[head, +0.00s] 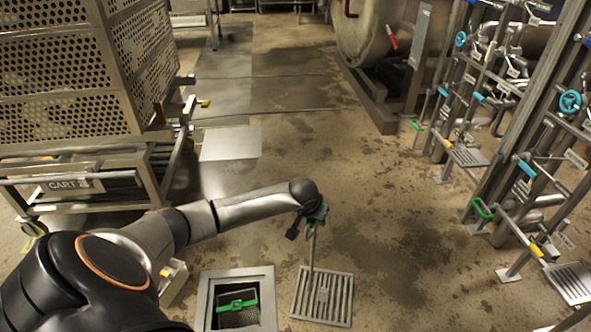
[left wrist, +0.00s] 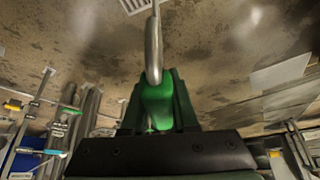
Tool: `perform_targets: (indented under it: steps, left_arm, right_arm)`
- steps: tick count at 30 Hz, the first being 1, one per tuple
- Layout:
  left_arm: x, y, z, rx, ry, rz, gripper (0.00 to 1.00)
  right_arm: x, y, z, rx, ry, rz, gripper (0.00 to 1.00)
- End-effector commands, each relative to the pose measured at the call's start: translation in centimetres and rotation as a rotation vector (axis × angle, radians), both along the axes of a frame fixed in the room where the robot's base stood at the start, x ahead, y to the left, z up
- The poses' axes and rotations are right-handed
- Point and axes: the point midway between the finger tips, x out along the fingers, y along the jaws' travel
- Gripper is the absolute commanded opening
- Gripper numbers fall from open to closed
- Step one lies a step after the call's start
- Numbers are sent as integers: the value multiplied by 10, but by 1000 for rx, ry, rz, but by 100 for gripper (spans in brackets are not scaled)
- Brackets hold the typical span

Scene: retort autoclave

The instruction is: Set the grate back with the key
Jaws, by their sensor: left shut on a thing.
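My left gripper (head: 316,214) is shut on the green handle of the key (left wrist: 157,104). The key's grey rod (head: 311,250) runs down from the gripper to the slotted metal grate (head: 341,301). The grate lies flat just right of the square drain frame (head: 204,300); I cannot tell whether it rests on the floor or hangs slightly above it. A corner of the grate (left wrist: 134,5) shows at the top of the left wrist view, past the rod. The drain is uncovered, and a basket with a green handle (head: 237,305) sits inside it. My right gripper is not in view.
A perforated cart (head: 62,184) stands at the left. A large cylindrical vessel (head: 372,35) is at the back. Pipe racks with valves (head: 480,208) line the right side. The middle floor is clear.

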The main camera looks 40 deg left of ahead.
Motion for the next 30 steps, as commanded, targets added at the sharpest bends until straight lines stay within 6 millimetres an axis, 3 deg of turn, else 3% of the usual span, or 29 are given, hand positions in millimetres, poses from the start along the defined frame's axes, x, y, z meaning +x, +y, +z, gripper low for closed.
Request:
perform_targets:
  steps: [8, 12, 13, 18, 30]
  left_arm:
    - [45, -39, -3, -5, -6, -2, 0]
    - [41, -34, -34, 2, 0, 4, 0]
    - [42, -35, -25, 0, -3, 40, 0]
    - [41, -33, -24, 1, -3, 229, 0]
    - [38, -29, -24, 4, -4, 753, 0]
  right_arm:
    - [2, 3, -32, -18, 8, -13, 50]
    - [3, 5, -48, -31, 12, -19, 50]
    - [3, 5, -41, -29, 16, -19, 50]
    - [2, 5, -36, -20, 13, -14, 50]
    - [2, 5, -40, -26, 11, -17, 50]
